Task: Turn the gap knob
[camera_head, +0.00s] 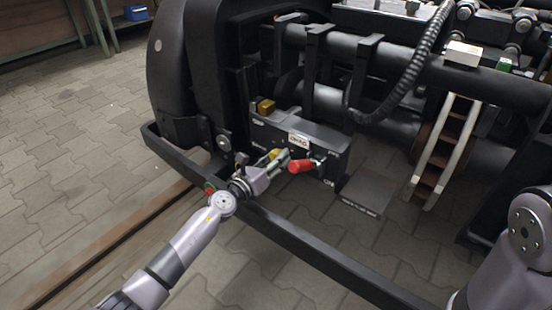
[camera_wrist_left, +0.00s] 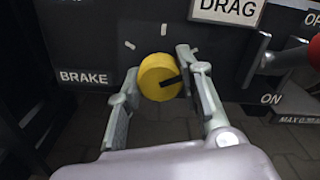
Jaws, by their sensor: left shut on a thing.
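The gap knob is a round yellow knob (camera_wrist_left: 158,78) with a dark pointer line, on the front of a dark panel. In the left wrist view the pointer aims right and slightly up. My left gripper (camera_wrist_left: 155,88) has its two grey fingers on either side of the knob, shut on it. In the head view the left gripper (camera_head: 275,163) reaches the panel (camera_head: 318,139) from the lower left, and the knob (camera_head: 274,154) is partly hidden by its fingers. My right gripper is not in view; part of my right arm shows at the lower right.
A red-handled lever (camera_head: 301,166) sticks out just right of the left gripper. A "DRAG" label (camera_wrist_left: 228,8) sits above the knob and a "BRAKE" label (camera_wrist_left: 84,77) to its left. A black frame bar (camera_head: 290,236) runs below the panel. A coiled black hose (camera_head: 405,85) hangs above right.

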